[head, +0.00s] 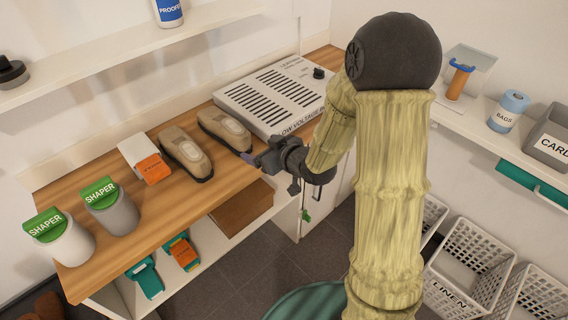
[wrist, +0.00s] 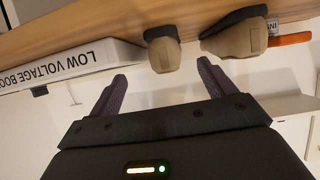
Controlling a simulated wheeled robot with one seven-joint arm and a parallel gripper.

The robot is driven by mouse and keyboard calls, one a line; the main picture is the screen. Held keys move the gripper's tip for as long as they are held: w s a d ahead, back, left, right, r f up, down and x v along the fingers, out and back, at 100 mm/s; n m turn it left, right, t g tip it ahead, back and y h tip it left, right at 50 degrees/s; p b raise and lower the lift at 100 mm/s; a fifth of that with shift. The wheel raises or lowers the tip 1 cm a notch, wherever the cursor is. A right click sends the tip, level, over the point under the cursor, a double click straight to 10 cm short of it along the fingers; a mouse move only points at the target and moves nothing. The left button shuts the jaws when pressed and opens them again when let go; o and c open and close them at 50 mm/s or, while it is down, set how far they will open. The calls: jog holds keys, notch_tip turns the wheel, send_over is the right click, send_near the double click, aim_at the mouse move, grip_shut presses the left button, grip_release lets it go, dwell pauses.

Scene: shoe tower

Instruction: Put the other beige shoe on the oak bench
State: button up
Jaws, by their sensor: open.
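The left shoe (head: 186,153) is beside a white-and-orange box, and the right shoe (head: 224,130) is beside the boot dryer. My gripper (head: 250,158) is open and empty at the bench's front edge, just off the near end of the right shoe. In the wrist view, the right shoe (wrist: 163,50) lies just beyond the gap between the fingertips (wrist: 163,74), seemingly apart from them. The left shoe (wrist: 237,38) shows to its right there.
A slotted low-voltage boot dryer (head: 275,95) sits behind the right shoe. An orange-and-white box (head: 147,160) and two green-lidded shaper tins (head: 110,206) (head: 60,238) stand to the left. A lower shelf (head: 205,262) holds several items. White baskets (head: 475,255) stand on the floor at right.

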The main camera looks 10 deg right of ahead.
jog(key=s+d+m+g+h, duration=0.3)
jog(key=s+d+g, duration=0.1)
jog(key=s, duration=0.5)
jog(key=s+d+m+g+h, duration=0.3)
jog(key=s+d, duration=0.3)
jog(key=s, duration=0.4)
jog(key=shift+s+d+m+g+h, duration=0.15)
jog(key=shift+d+m+g+h, duration=0.2)
jog(key=shift+g+h, duration=0.3)
jog(key=shift+r, duration=0.1)
jog(key=w+p+v, duration=0.2)
jog(key=p+v, duration=0.7)
jog(key=p, duration=0.1)
jog(key=w+r+p+v, duration=0.1)
jog(key=w+p+v, duration=0.1)
jog(key=p+v, duration=0.8)
jog(key=shift+w+r, duration=0.2)
jog(key=shift+r, duration=0.15)
jog(key=shift+d, duration=0.15)
